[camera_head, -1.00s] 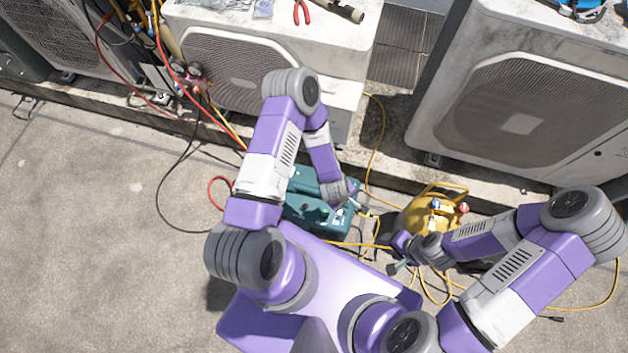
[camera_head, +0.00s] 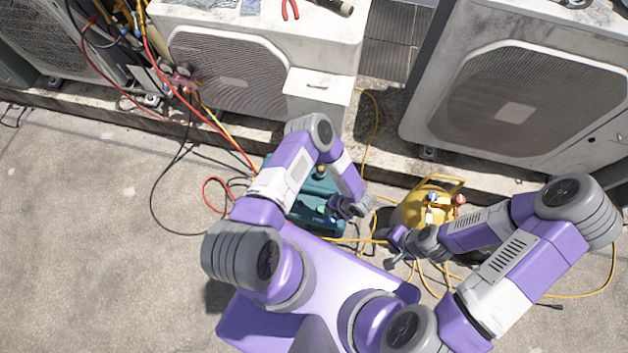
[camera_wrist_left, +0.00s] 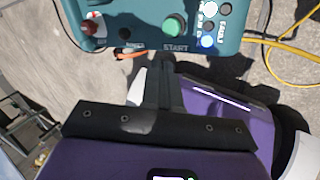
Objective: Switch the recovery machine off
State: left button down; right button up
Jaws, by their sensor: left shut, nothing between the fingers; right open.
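The teal recovery machine (camera_head: 312,222) sits on the ground in front of the middle condenser, partly hidden by my left arm. In the left wrist view its panel (camera_wrist_left: 145,32) carries a red knob (camera_wrist_left: 92,26) at the left and a green button (camera_wrist_left: 174,26) above the word START. Several small round controls sit at the panel's right. My left gripper (camera_wrist_left: 164,62) is shut and empty, its tips just below the START label in that view; whether they touch the panel I cannot tell. My right gripper (camera_head: 391,259) is open and empty, to the right of the machine.
A yellow cylinder (camera_head: 412,212) stands right of the machine, with yellow hoses looping around it. Red and black hoses run from the gauges (camera_head: 180,78) at left. Condensers (camera_head: 235,68) line the back. The concrete at left is mostly clear.

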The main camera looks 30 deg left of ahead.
aim_at(299, 205)
pick_arm(q)
jog(key=b+x, duration=0.4)
jog(key=x, duration=0.5)
jog(key=shift+a+f, duration=0.15)
jog(key=shift+f, duration=0.2)
jog(key=a, duration=0.3)
jog(key=shift+a+r, duration=0.1)
jog(key=shift+r, duration=0.1)
jog(key=shift+a+r+b, duration=0.15)
jog(key=shift+a+b, duration=0.15)
jog(key=shift+a, duration=0.15)
jog(key=shift+s+a+r, duration=0.1)
jog(key=shift+a+r+h+p, duration=0.15)
jog(key=shift+h+p, duration=0.15)
jog(key=shift+p, duration=0.25)
